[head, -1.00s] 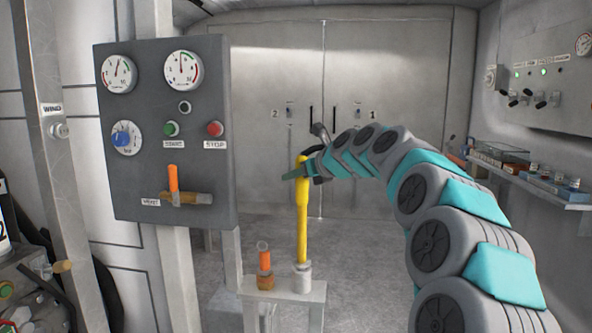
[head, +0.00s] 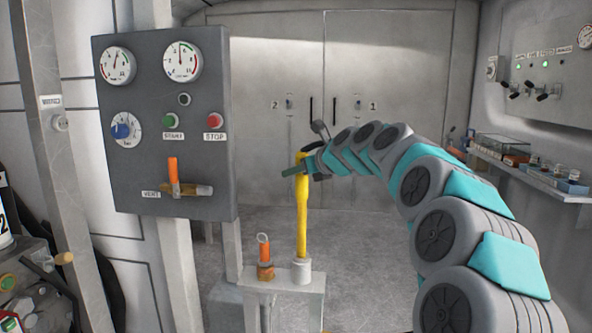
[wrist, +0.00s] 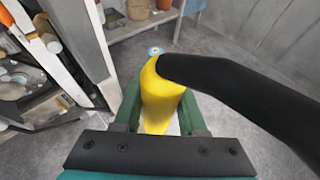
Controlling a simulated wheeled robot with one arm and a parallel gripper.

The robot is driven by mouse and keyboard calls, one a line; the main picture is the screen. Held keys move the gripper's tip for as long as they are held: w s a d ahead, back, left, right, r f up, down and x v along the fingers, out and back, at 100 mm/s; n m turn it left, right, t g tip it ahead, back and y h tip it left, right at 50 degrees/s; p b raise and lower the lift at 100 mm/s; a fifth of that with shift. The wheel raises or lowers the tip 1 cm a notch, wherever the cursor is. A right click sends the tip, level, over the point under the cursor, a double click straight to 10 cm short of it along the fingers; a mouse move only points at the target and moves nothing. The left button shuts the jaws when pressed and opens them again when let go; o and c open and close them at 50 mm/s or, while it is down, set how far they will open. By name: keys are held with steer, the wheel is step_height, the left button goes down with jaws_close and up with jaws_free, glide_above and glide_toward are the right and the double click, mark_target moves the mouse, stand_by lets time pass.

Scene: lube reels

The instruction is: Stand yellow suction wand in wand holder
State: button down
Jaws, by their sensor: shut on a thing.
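The yellow suction wand (head: 302,215) stands upright in the head view, with its lower end at the white wand holder (head: 301,270). The wand's foot appears to be inside the holder's mouth; how deep it sits I cannot tell. My gripper (head: 300,171) is shut on the wand near its top. In the wrist view the yellow wand (wrist: 160,98) lies between the two green fingers, and a black hose (wrist: 235,85) runs from its top to the right. The wand hides the holder in the wrist view.
A grey control panel (head: 165,125) with gauges and buttons is close on the left. A shelf (head: 540,185) is on the right wall. Open floor lies behind the wand.

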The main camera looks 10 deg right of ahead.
steer(key=shift+f, duration=0.1)
steer(key=shift+c, duration=2)
jaws_free()
steer(key=v, duration=0.7)
steer(key=shift+s, duration=0.4)
steer(key=shift+d, duration=0.15)
